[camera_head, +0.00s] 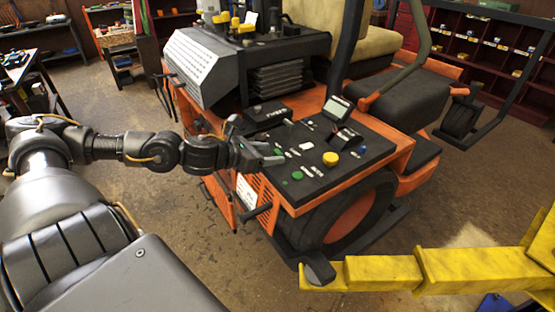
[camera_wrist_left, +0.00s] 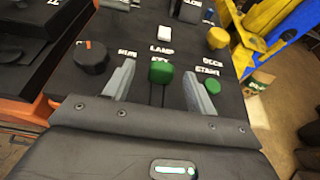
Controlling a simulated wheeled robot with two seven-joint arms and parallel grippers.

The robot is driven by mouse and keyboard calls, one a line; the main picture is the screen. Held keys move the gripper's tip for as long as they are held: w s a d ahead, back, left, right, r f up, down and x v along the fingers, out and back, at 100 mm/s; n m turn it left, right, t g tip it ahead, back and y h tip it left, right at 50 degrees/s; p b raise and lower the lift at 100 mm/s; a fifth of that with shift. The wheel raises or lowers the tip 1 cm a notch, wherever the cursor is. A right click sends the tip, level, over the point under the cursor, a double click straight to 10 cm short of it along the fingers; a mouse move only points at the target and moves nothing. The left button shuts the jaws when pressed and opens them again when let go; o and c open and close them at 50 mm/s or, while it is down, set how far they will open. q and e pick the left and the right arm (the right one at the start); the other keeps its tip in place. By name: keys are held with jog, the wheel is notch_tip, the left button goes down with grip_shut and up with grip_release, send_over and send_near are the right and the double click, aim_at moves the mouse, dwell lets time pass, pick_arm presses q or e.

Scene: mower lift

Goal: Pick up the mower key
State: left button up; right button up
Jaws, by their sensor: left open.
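The mower key, a small piece with a green head, stands on the black control panel (camera_head: 318,178). In the left wrist view the key (camera_wrist_left: 160,72) is between my left gripper's fingers, with a gap on each side. My left gripper (camera_head: 262,149) is open at the panel's left edge; in the wrist view its two grey fingers (camera_wrist_left: 159,78) straddle the key without touching it. The key (camera_head: 278,152) shows only as a small green bit by the fingers in the head view. My right gripper is out of view.
A green start button (camera_wrist_left: 213,87) is just right of the right finger. A black knob (camera_wrist_left: 92,57) is left of the left finger. A white switch (camera_wrist_left: 164,33) and a yellow knob (camera_head: 330,158) are farther along the panel. A yellow lift beam (camera_head: 385,270) lies at the lower right.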

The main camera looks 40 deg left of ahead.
aim_at(275, 153)
pick_arm(q)
jog(key=shift+w+d+p, duration=0.35)
jog(key=shift+w+p, duration=0.1)
jog(key=shift+w, duration=0.15)
jog(key=shift+w+f+p, duration=0.15)
jog(key=shift+w+p, duration=0.15)
jog(key=shift+w, duration=0.1)
jog(key=shift+w+d+f, duration=0.25)
jog(key=shift+w+f, duration=0.2)
jog(key=shift+w, duration=0.05)
jog(key=c, duration=1)
jog(key=shift+c, duration=0.2)
